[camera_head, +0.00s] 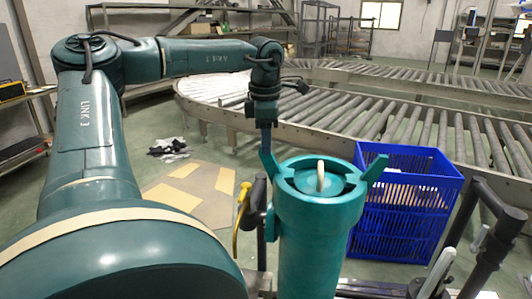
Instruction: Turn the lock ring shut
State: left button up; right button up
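A teal upright cylinder (318,240) stands at the front centre. Its top carries the teal lock ring (345,190), with one lug (375,172) sticking up to the right and another (270,166) to the left. Inside the ring is a round teal cap with a cream upright tab (320,176). My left gripper (266,146) points down at the left lug, its tip at or very near it. Contact cannot be told for certain, and the finger gap does not show. My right gripper is not in view.
A blue crate (408,165) stands close behind and right of the cylinder. Black tubular rails (490,235) rise at the right. A yellow-handled hose or lever (241,215) is left of the cylinder. A roller conveyor (350,105) curves behind. The floor behind left holds flat cardboard (190,190).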

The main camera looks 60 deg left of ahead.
pick_arm(q)
notch_tip(320, 180, up, 8)
jog(key=shift+s+d+p, duration=0.25)
jog(key=shift+d+p, duration=0.05)
jog(key=shift+d, duration=0.05)
dwell(0.4)
